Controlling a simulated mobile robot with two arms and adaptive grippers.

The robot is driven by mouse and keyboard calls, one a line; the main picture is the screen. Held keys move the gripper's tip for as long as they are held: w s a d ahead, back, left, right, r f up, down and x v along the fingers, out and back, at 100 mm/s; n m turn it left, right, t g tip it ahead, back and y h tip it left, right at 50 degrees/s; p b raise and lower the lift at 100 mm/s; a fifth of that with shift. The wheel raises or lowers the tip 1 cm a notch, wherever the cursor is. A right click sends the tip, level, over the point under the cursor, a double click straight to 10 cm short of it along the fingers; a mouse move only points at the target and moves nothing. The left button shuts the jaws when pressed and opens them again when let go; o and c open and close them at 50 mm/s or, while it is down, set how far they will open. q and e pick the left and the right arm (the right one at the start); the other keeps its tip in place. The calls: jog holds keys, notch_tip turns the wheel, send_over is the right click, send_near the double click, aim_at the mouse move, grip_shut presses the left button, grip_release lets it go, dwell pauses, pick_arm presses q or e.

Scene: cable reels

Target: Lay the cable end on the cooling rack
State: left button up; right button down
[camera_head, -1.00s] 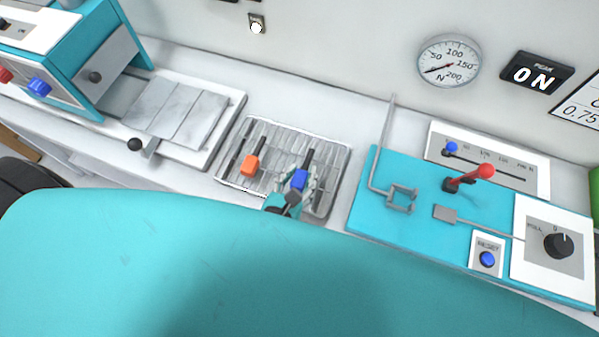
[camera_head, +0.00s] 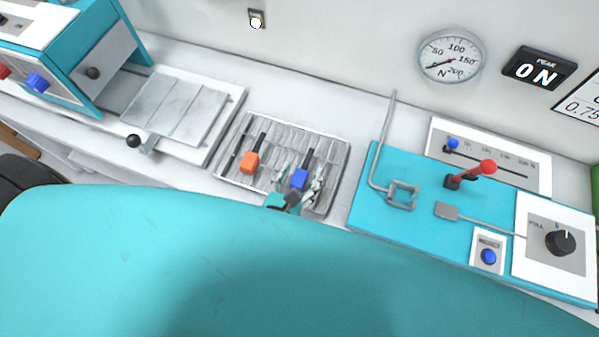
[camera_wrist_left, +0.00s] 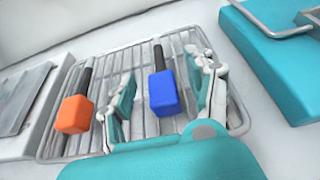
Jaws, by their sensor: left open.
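The cooling rack (camera_head: 228,172) is a wire tray on the white bench; it also shows in the left wrist view (camera_wrist_left: 52,142). Two cable ends lie on it, each with a black stem. The orange one (camera_head: 249,162) is on the left and the blue one (camera_head: 300,179) on the right. In the left wrist view, the orange end (camera_wrist_left: 73,114) is outside my fingers and the blue end (camera_wrist_left: 164,92) lies between them. My left gripper (camera_head: 298,182) is open around the blue end, fingers apart from it. It also shows in the left wrist view (camera_wrist_left: 165,95). My right gripper is not in view.
A teal panel (camera_head: 365,210) with a metal hook, red lever and knob stands right of the rack. A teal machine (camera_head: 85,50) and a grey plate (camera_head: 178,108) are to the left. The wall is behind. Bare bench lies between rack and panel.

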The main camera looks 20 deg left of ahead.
pick_arm(q)
jog(key=v, duration=1.1)
notch_tip(320, 180, up, 11)
jog(key=p, duration=1.3)
jog(key=shift+s, duration=0.4)
jog(key=shift+r, duration=0.1)
